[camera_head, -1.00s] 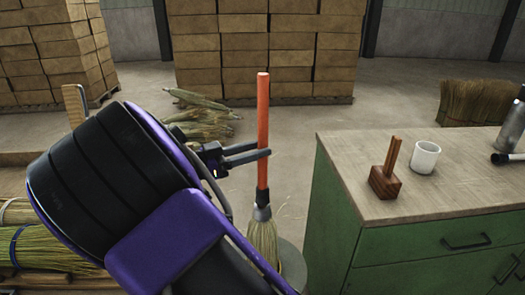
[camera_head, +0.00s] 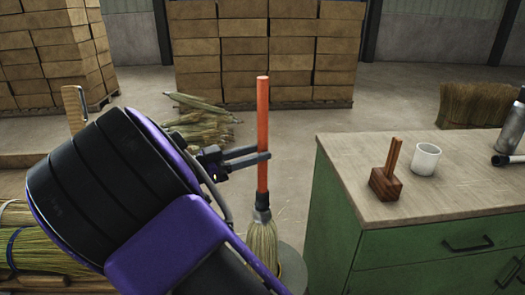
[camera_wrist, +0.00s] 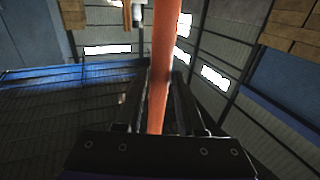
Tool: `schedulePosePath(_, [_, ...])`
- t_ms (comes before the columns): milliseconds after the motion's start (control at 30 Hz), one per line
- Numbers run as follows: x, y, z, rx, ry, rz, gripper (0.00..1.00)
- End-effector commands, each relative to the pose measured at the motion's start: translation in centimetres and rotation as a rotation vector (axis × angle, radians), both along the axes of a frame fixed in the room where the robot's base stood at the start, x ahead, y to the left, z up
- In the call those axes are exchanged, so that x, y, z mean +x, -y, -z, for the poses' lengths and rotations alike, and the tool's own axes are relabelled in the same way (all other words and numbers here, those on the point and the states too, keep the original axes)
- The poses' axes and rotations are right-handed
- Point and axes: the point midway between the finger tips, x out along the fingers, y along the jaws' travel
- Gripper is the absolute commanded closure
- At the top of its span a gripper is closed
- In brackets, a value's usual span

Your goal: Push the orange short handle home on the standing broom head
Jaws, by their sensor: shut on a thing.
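The orange short handle (camera_head: 262,112) stands upright in the head view, with its lower end at the dark collar (camera_head: 262,206) of the broom head (camera_head: 263,238). The broom head is upright, bristles below the collar, on a round grey stand (camera_head: 291,268). My gripper (camera_head: 264,157) is shut on the handle at about mid-length, reaching in from the left. In the wrist view the orange handle (camera_wrist: 162,60) runs up between the two dark fingers (camera_wrist: 160,110). How deep the handle sits inside the collar is hidden.
A green workbench (camera_head: 335,160) on the right holds a wooden mallet (camera_head: 386,182), a white cup (camera_head: 425,158) and a metal bottle (camera_head: 511,128). Broom straw bundles (camera_head: 40,245) lie at lower left. Stacked boxes (camera_head: 265,50) stand behind. Floor between handle and bench is clear.

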Motion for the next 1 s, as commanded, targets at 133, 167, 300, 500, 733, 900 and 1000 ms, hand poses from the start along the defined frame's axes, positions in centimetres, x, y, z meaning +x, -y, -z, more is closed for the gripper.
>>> schedulePosePath(133, [-0.1,0.0,0.4,0.004,-0.007,0.0,0.39])
schedulePosePath(167, [-0.1,0.0,0.4,0.004,-0.007,0.0,0.33])
schedulePosePath(300, [0.0,0.0,0.3,0.003,-0.006,0.0,0.27])
schedulePosePath(500, [-0.1,-0.1,0.3,0.003,-0.005,-0.001,0.27])
schedulePosePath(733, [-1.0,-2.7,0.4,0.003,-0.003,-0.005,0.27])
schedulePosePath(900, [-2.6,-6.5,0.5,0.002,-0.004,-0.006,0.27])
schedulePosePath(1000, [-3.6,-8.8,0.5,0.003,-0.003,-0.005,0.27])
